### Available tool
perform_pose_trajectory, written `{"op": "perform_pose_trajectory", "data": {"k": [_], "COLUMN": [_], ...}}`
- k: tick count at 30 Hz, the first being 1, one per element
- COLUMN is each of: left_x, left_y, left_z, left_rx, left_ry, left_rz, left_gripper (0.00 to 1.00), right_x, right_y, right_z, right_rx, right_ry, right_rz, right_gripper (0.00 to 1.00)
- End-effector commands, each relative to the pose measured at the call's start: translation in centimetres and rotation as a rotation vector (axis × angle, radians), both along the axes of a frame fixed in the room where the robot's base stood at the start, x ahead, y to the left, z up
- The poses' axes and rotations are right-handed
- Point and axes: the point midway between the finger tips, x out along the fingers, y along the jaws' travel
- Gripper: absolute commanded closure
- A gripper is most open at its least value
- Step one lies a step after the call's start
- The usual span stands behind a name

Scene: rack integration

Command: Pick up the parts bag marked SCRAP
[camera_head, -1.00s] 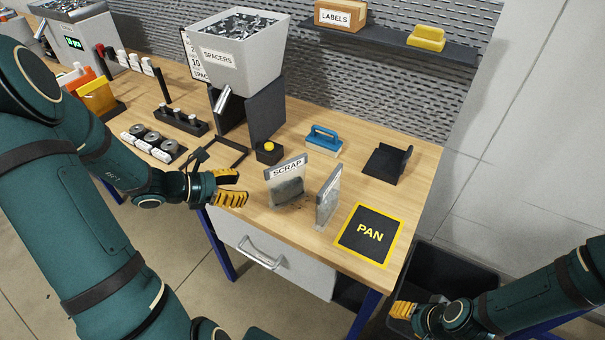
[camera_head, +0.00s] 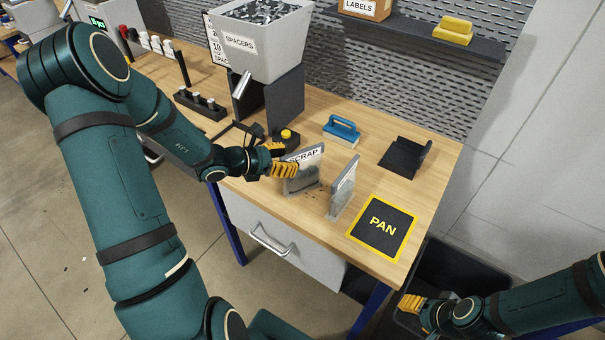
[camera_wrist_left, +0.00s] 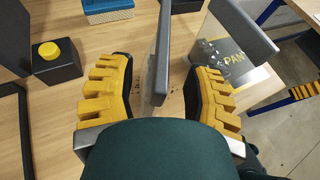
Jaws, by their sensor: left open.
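The parts bag marked SCRAP (camera_head: 303,180) stands upright on the bench as a clear panel with a pale label strip and small dark contents. My left gripper (camera_head: 284,160) is open at its left end and partly covers the label. In the left wrist view the bag (camera_wrist_left: 161,50) shows edge-on between the two spread yellow fingers (camera_wrist_left: 163,75), with a gap on both sides. A second clear bag (camera_head: 342,188) stands just right of it; its label cannot be read. My right gripper (camera_head: 412,303) is low at the right, away from the bench; its jaw opening is unclear.
The black PAN mat (camera_head: 382,228) lies at the bench's front right. The SPACERS hopper (camera_head: 262,45) is at the back. A dark bin (camera_head: 450,262) stands below right.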

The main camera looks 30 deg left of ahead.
Motion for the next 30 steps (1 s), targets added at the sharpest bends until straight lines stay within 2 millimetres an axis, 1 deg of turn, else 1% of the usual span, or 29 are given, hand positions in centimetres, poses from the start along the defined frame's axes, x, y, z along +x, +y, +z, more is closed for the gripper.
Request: {"op": "perform_pose_trajectory", "data": {"k": [3, 6, 13, 14, 15, 17, 18, 19, 30], "left_x": [1.2, 1.8, 1.9, 1.9, 1.9, 1.9, 1.9, 1.9, 1.9], "left_y": [-0.8, -1.2, -1.2, -1.2, -1.2, -1.2, -1.2, -1.2, -1.2], "left_z": [-0.6, -0.9, -0.9, -0.9, -0.9, -0.9, -0.9, -0.9, -0.9], "left_rx": [0.0, 0.0, 0.001, 0.001, 0.001, 0.001, 0.001, 0.001, 0.001], "left_ry": [0.0, 0.0, 0.0, 0.0, 0.0, 0.0, 0.0, 0.0, 0.0], "left_rz": [-0.001, -0.001, 0.0, 0.0, 0.0, 0.0, 0.0, 0.0, 0.0], "left_gripper": [0.49, 0.49, 0.49, 0.47, 0.61, 0.82, 0.96, 1.0, 1.0], "right_x": [0.0, 0.0, 0.0, 0.0, 0.0, 0.0, 0.0, 0.0, 0.0], "right_y": [0.0, 0.0, 0.0, 0.0, 0.0, 0.0, 0.0, 0.0, 0.0], "right_z": [0.0, 0.0, 0.0, 0.0, 0.0, 0.0, 0.0, 0.0, 0.0], "right_rx": [0.0, 0.0, 0.0, 0.0, 0.0, 0.0, 0.0, 0.0, 0.0], "right_ry": [0.0, 0.0, 0.0, 0.0, 0.0, 0.0, 0.0, 0.0, 0.0], "right_rz": [0.0, 0.0, 0.0, 0.0, 0.0, 0.0, 0.0, 0.0, 0.0], "right_gripper": [0.5, 0.5, 0.5, 0.5, 0.5, 0.5, 0.5, 0.5, 0.5]}}
